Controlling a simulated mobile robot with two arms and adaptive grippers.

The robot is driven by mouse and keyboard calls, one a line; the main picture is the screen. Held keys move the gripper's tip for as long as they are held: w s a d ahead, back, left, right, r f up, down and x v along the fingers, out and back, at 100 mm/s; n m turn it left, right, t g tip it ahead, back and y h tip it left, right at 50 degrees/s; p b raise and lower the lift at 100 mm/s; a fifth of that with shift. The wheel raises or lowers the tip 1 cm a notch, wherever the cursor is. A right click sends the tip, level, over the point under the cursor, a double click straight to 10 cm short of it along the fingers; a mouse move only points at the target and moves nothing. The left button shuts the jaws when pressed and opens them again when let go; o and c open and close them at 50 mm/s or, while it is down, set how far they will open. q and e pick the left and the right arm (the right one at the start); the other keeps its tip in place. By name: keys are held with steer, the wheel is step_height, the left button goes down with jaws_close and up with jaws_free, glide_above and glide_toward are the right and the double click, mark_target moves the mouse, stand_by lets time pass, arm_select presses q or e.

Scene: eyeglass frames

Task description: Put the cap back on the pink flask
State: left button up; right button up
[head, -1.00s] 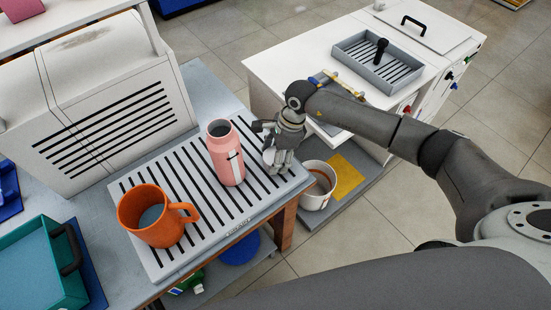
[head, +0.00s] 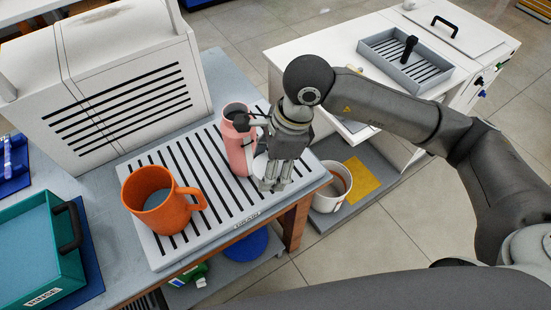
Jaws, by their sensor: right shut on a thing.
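The pink flask (head: 235,150) stands upright on the slatted grey drain board, its top open and dark inside. My right gripper (head: 270,182) points down just right of the flask and covers part of its right side. Its fingers are shut on a small pale round thing (head: 261,166), likely the cap, mostly hidden by the fingers. It is held low beside the flask, below the height of the flask's mouth. I cannot tell whether the hand touches the flask. My left gripper is not in view.
An orange mug (head: 150,205) stands on the drain board (head: 215,222) left of the flask. A white slotted housing (head: 120,100) is behind. A teal tray (head: 35,250) lies at left. A white bucket (head: 328,195) stands lower, right of the table. The board's front right is free.

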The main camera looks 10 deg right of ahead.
stand_by(0.4)
steer(key=shift+s+d+n+g, duration=0.15)
steer(key=shift+d+n+g, duration=0.15)
steer(key=shift+d+n, duration=0.6)
steer(key=s+d+r+n+g+h, duration=0.2)
steer(key=d+n, duration=0.8)
steer(key=n, duration=0.6)
steer(key=shift+s+d+n+g+h, duration=0.25)
steer(key=shift+n+g+h, duration=0.15)
steer(key=shift+h, duration=0.1)
